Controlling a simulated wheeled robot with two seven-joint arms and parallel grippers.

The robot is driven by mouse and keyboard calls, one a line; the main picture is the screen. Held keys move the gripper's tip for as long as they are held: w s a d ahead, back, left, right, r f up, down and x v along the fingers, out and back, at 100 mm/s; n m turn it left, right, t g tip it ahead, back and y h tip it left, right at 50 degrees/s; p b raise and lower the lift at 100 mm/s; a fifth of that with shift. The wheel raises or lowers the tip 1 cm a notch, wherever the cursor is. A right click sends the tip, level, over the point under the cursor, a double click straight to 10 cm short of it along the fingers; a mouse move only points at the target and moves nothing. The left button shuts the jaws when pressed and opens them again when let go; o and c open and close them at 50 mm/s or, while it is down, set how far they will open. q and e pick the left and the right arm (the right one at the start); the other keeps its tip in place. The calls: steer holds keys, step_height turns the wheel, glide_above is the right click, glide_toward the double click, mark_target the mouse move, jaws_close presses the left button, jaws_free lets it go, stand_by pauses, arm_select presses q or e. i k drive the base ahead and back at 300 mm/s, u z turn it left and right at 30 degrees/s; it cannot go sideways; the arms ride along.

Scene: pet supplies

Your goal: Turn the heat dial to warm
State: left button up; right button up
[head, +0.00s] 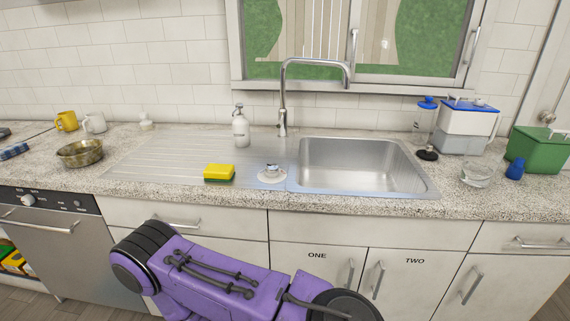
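A white round dial (27,200) sits on the dark control panel (50,202) of a steel-fronted appliance (70,245) at the far left, under the counter. Smaller dark controls show further right on the same panel. The dial's markings are too small to read, so I cannot tell its setting. Neither of my grippers is in the head view. Nothing is seen touching the dial.
A purple and black arm link of mine crosses the lower front, before the cabinets. The appliance's bar handle (41,227) runs below the panel. A metal bowl (80,153) stands on the counter (130,147) above. Yellow sponge (219,173) and sink (360,165) lie further right.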

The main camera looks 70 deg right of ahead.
mark_target(272, 169)
steer(key=z, duration=2.2)
